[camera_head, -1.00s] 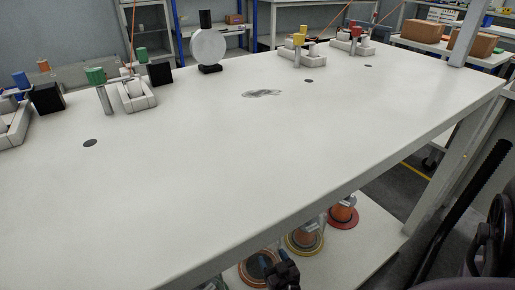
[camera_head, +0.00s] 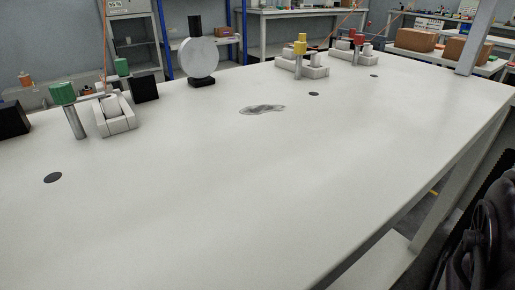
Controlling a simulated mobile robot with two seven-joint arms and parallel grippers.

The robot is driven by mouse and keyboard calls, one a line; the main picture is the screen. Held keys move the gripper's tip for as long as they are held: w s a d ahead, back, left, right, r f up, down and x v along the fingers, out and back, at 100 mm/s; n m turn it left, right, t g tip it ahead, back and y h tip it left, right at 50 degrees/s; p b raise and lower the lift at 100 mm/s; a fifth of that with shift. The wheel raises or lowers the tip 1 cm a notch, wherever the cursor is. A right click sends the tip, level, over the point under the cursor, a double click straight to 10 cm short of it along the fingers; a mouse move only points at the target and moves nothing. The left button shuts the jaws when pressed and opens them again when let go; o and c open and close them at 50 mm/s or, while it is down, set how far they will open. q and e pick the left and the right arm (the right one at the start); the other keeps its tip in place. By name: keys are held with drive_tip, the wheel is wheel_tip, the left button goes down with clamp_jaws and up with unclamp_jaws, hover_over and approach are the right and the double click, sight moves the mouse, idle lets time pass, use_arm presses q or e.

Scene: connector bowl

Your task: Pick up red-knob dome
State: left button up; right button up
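No dome shows in the head view now. A fixture with a red knob (camera_head: 359,39) stands at the far right back of the white table (camera_head: 230,200), with a pale base (camera_head: 368,57). Neither of my grippers is in view.
A yellow-knobbed fixture (camera_head: 300,48) and a green-knobbed one (camera_head: 63,94) stand along the back edge. A round white gauge-like disc (camera_head: 199,58) stands between them. Brown boxes (camera_head: 415,39) sit behind. A dark wheeled object (camera_head: 486,240) is at right.

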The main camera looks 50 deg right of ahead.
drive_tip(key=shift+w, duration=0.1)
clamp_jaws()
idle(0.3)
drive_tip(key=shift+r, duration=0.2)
